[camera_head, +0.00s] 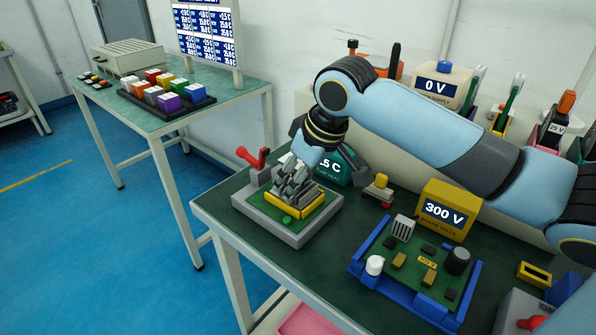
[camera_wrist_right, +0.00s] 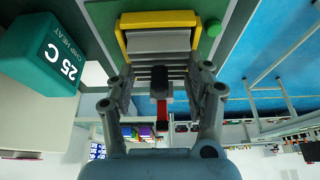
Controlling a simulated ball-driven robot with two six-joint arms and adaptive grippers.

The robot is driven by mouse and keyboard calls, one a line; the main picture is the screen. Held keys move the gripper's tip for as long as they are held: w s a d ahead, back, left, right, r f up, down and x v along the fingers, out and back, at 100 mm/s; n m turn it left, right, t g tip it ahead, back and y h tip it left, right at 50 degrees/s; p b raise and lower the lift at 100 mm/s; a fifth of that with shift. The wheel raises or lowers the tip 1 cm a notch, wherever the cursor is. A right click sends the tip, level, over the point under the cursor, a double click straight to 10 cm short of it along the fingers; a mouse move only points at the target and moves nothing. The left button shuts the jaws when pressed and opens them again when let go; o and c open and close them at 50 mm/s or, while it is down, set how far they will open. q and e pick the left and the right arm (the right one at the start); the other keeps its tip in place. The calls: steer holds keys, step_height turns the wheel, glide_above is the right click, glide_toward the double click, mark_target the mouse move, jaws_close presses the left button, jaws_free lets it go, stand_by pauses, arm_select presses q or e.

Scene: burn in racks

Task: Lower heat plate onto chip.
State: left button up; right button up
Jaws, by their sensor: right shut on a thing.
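My right gripper (camera_head: 292,178) reaches down over the test fixture (camera_head: 318,229), a grey base with a green board at the table's left corner. In the right wrist view the gripper (camera_wrist_right: 162,90) is shut around a black-handled part, seemingly the heat plate, with grey fins (camera_wrist_right: 150,72) close by. A yellow frame (camera_head: 305,208) sits on the green board below the fingers. It also shows in the wrist view (camera_wrist_right: 190,18). The chip cannot be made out, and the gap beneath the plate is hidden. My left gripper is not in view.
A red lever (camera_head: 252,157) stands left of the gripper. A teal chip-heat display (camera_head: 337,168) stands behind it, reading 25 C in the wrist view. A blue-framed circuit board (camera_head: 415,272) and a yellow 300 V box (camera_head: 449,211) are to the right.

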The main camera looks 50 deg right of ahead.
steer(key=o, duration=1.5)
steer(key=shift+c, duration=0.2)
steer(key=v, duration=1.2)
